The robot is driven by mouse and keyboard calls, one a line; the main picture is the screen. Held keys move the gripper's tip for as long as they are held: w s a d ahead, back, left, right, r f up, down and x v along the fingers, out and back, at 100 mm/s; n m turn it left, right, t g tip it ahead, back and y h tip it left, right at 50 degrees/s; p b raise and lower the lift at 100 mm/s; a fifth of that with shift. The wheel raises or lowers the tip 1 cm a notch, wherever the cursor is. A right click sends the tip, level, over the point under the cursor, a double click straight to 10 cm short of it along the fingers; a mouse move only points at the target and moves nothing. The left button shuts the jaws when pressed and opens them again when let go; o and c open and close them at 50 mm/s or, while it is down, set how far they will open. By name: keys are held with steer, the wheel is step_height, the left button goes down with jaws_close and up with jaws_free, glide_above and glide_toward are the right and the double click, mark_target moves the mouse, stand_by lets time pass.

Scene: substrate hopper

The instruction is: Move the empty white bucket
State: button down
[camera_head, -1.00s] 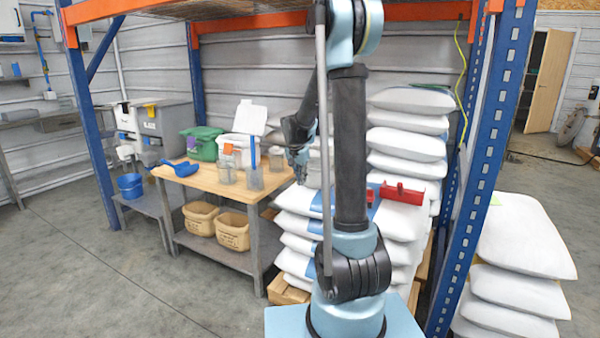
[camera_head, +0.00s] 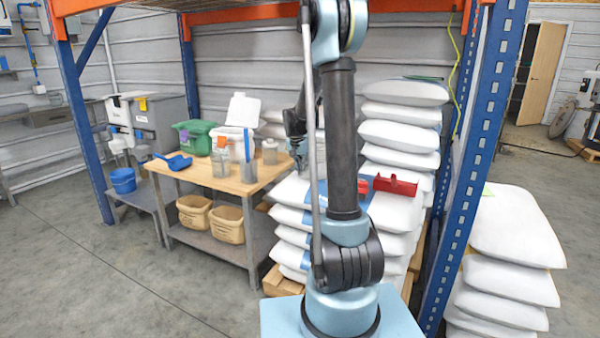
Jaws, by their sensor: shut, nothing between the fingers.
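A white bucket (camera_head: 233,136) with its lid raised stands at the back of the wooden-topped table (camera_head: 200,176). Clear containers in front hide part of it, and I cannot see inside it. My gripper (camera_head: 300,162) is small in the view, at the right end of the table, right of the bucket and apart from it. My own arm partly hides it. It is shut with nothing in it.
A green tub (camera_head: 195,138), a blue scoop (camera_head: 174,161) and several clear containers share the table. Stacked white sacks (camera_head: 402,120) and a red tool (camera_head: 395,185) are at the right. Blue rack posts (camera_head: 478,150) flank the bay. The floor in front is clear.

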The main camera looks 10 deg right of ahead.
steer(key=w+d, duration=0.3)
steer(key=w, duration=0.1)
steer(key=w+d, duration=0.3)
steer(key=w, duration=0.1)
steer(key=w+d, duration=0.3)
steer(key=w, duration=0.1)
steer(key=shift+w+d, duration=0.2)
steer(key=shift+w, duration=0.1)
steer(key=shift+s, duration=0.1)
